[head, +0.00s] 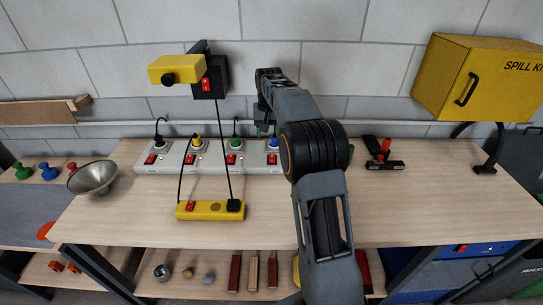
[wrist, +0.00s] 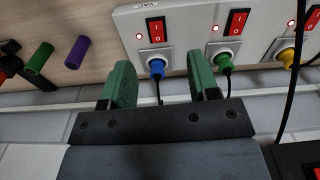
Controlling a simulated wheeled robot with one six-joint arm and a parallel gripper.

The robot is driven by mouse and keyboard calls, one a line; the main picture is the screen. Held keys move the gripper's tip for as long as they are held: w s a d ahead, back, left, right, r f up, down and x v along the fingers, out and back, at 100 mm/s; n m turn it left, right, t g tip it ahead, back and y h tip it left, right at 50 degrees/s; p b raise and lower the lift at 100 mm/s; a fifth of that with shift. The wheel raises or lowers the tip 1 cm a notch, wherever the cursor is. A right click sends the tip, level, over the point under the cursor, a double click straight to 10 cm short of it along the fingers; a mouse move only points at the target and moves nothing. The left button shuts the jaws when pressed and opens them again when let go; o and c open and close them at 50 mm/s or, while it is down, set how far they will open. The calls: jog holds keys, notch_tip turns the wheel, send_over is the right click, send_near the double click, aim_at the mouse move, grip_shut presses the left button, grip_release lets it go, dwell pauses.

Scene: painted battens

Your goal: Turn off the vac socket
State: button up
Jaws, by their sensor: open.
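The white power strip (head: 210,168) lies along the back of the bench; its near part fills the top of the wrist view (wrist: 185,18). The VAC socket is at its end, with an upside-down VAC label (wrist: 146,5), a red rocker switch (wrist: 156,30), a lit red lamp (wrist: 139,36) and a blue plug (wrist: 157,68). In the head view its switch (head: 272,159) is at the strip's right end. My gripper (wrist: 160,78) is open and empty, its green fingers either side of the blue plug in the picture. I cannot tell whether they touch anything.
Green (wrist: 223,60) and yellow plugs (wrist: 290,58) with cords sit beside the VAC socket. A yellow power strip (head: 210,210) lies in front, and a black box with a red switch (head: 206,84) hangs above. A metal bowl (head: 92,178) stands left.

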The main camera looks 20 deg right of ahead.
aim_at(272, 163)
jog(key=shift+m+g, duration=0.3)
jog(key=shift+m, duration=0.1)
jog(key=w+d+f+p, duration=0.1)
jog(key=f, duration=0.4)
jog(key=w+f, duration=0.1)
jog(key=f, duration=0.5)
jog(key=w+d+f+p, duration=0.1)
jog(key=f, duration=0.4)
jog(key=shift+w+d+f+p, duration=0.2)
jog(key=shift+w+d+p, duration=0.15)
jog(key=shift+c, duration=0.4)
